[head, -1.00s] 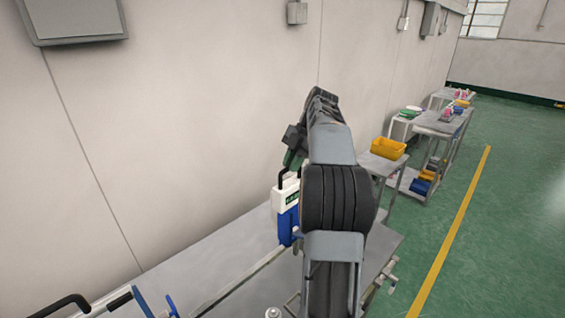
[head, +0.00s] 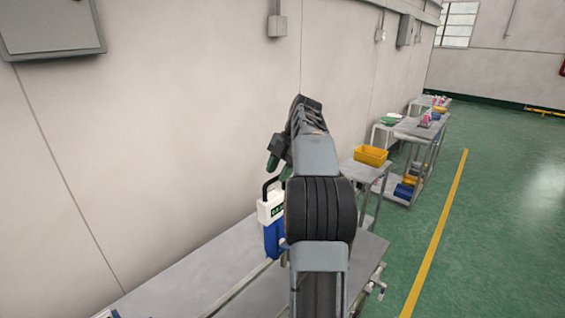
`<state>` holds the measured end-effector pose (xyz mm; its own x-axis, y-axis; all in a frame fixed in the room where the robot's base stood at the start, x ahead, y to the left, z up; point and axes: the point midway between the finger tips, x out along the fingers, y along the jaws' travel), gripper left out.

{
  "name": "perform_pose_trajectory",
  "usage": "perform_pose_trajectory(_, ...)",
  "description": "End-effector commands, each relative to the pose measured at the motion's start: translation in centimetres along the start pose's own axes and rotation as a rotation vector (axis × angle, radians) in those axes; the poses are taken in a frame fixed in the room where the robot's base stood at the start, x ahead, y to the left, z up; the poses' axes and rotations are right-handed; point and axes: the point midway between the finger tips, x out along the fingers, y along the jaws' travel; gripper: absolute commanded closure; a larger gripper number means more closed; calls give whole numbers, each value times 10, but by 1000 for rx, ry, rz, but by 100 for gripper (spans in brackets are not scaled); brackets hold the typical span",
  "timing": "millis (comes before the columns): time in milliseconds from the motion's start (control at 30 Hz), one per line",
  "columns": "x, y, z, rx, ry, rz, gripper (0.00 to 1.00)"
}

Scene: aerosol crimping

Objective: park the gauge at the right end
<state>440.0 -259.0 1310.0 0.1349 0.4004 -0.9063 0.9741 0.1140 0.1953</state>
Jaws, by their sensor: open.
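The gauge (head: 271,207) appears to be the white and blue box with a black loop handle and a small dark green display. It stands upright toward the far end of the grey bench (head: 196,275). My gripper (head: 279,168), with dark green fingertips, is open and empty just above the handle. From here I cannot tell whether it touches the handle. My arm hides the right side of the gauge and part of the bench.
A rail (head: 238,290) runs along the bench. Beyond the bench's far end, a side table holds a yellow bin (head: 371,156), and more carts stand farther along the wall. The green floor right of the yellow line (head: 436,235) is clear.

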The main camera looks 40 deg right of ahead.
Motion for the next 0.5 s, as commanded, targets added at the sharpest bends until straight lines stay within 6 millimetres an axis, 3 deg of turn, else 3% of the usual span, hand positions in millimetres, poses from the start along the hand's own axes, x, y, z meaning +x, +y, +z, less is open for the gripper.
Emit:
perform_pose_trajectory(300, -44, 0, 0, 0, -3, 2, 60)
perform_pose_trajectory(500, -60, 0, 0, 1, -2, 2, 60)
